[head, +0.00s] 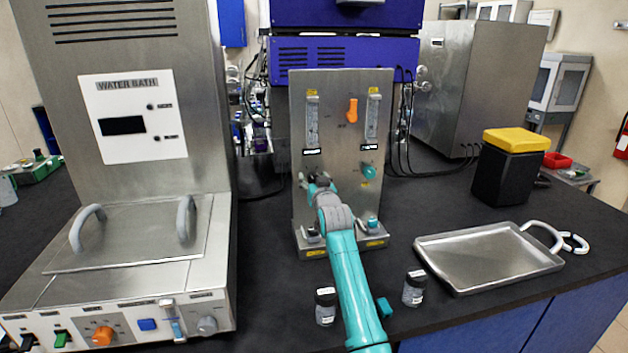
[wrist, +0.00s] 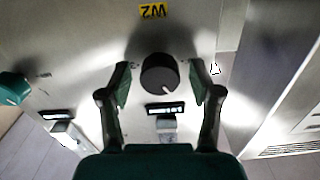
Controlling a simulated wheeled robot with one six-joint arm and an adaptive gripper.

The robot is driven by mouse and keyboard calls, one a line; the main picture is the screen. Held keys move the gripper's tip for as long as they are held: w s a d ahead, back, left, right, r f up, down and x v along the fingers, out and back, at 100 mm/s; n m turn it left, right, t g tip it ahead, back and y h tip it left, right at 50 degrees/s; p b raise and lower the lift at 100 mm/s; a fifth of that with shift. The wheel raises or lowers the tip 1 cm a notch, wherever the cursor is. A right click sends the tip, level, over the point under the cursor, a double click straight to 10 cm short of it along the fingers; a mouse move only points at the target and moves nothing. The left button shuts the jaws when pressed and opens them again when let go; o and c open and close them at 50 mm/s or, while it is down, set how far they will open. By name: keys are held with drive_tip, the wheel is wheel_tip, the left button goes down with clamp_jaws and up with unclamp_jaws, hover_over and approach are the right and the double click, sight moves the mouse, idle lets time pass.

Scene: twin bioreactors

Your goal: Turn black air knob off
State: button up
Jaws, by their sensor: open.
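The black air knob (wrist: 159,74) is round with a white pointer mark on its face, on a steel panel below a yellow label in the wrist view. My gripper (wrist: 160,84) is open, with one finger on each side of the knob. Small gaps show between the fingers and the knob. In the head view my gripper (head: 318,184) is at the lower left of the steel panel (head: 335,95) and hides the knob.
A teal knob (head: 369,171) and an orange knob (head: 352,110) are on the same panel. Small bottles (head: 326,307) stand near my arm. A water bath (head: 130,225) stands left; a metal tray (head: 487,256) lies right.

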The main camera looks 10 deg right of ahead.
drive_tip(key=c, duration=1.1)
drive_tip(key=shift+c, duration=0.2)
drive_tip(key=shift+n, duration=0.3)
drive_tip(key=n, duration=1.1)
drive_tip(key=shift+a, duration=0.1)
drive_tip(key=shift+f+n, duration=0.1)
drive_tip(key=shift+n, duration=0.2)
drive_tip(key=o, duration=1.1)
drive_tip(key=shift+o, duration=0.2)
drive_tip(key=shift+s, duration=0.1)
